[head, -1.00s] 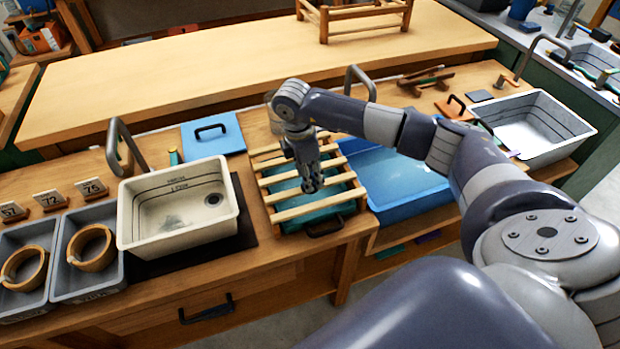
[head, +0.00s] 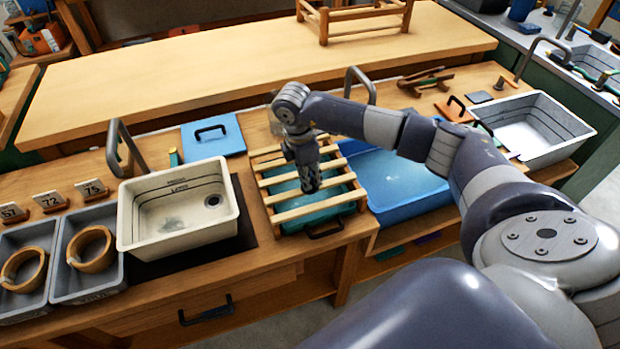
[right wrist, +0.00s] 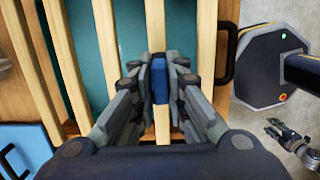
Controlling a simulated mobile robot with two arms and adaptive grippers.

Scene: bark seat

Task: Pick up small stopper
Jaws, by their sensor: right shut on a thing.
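My right gripper (head: 310,187) is over the slatted wooden rack (head: 282,214) in the head view, pointing down. In the right wrist view its fingers (right wrist: 159,88) are shut on a small blue piece, which I take to be the small stopper (right wrist: 159,78). The fingers cover its sides, and a pale slat lies beneath it. I cannot tell whether the stopper touches the slat. In the head view the stopper cannot be made out. What looks like my left gripper (right wrist: 283,130) shows small and low at the right of the right wrist view, away from the rack.
A cream basin (head: 180,235) stands left of the rack and a blue tray (head: 395,190) right of it. A blue lid with a black handle (head: 212,137) lies behind. A tall faucet (head: 362,80) rises close behind my right arm. A teal surface shows under the slats.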

